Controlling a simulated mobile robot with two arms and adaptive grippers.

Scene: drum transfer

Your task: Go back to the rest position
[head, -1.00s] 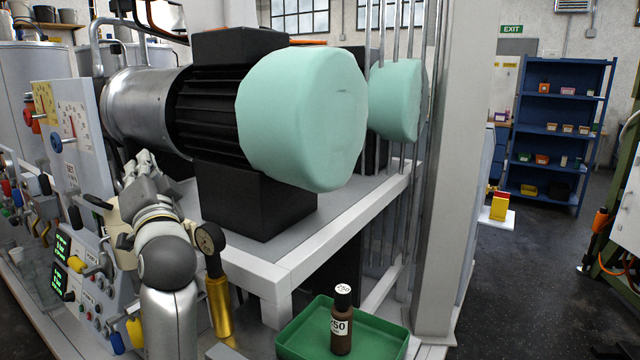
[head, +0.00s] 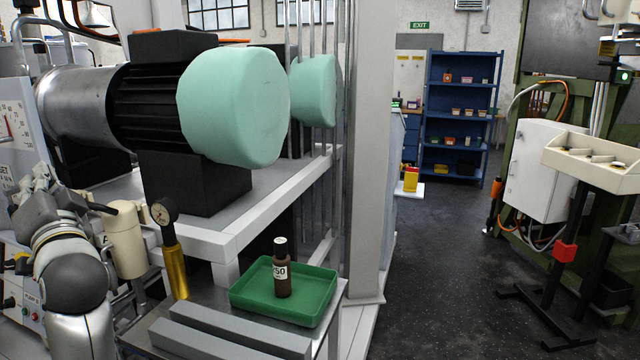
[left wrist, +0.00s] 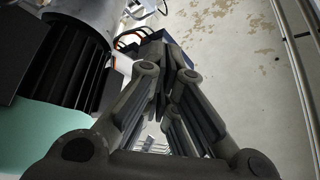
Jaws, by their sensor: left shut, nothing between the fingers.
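My left gripper (head: 32,188) is at the left of the head view, raised in front of the control panel and left of the black motor block. In the left wrist view my left gripper (left wrist: 172,75) has its fingers together with nothing between them. The motor's black body and teal cover show beside it there, with a pale stained wall beyond. My right gripper is in neither view.
A large motor with a teal cover (head: 235,105) stands on a white frame. A blue shelf (head: 428,110) stands at the back. Dark floor (head: 430,270) is clear right of the white column.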

